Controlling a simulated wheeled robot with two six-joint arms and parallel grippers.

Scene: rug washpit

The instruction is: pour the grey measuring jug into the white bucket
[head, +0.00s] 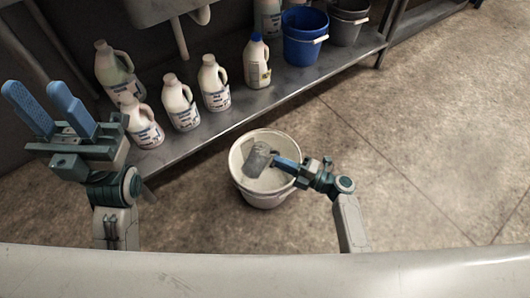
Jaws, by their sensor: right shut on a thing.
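The white bucket (264,197) stands on the floor in the middle of the head view, in front of the shelf. The grey measuring jug (259,158) is over the bucket's mouth and looks tilted, its body toward the left. My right gripper (280,163) is shut on the jug from the right. I cannot see any liquid or how full the bucket is. My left gripper (46,106) is at the far left, its blue fingers pointing up and apart, open and empty.
A low metal shelf (225,118) holds several white bottles (214,84), a blue bucket (305,38) and a dark grey bucket (347,22). A pale rim (270,272) crosses the bottom of the view. The concrete floor to the right is clear.

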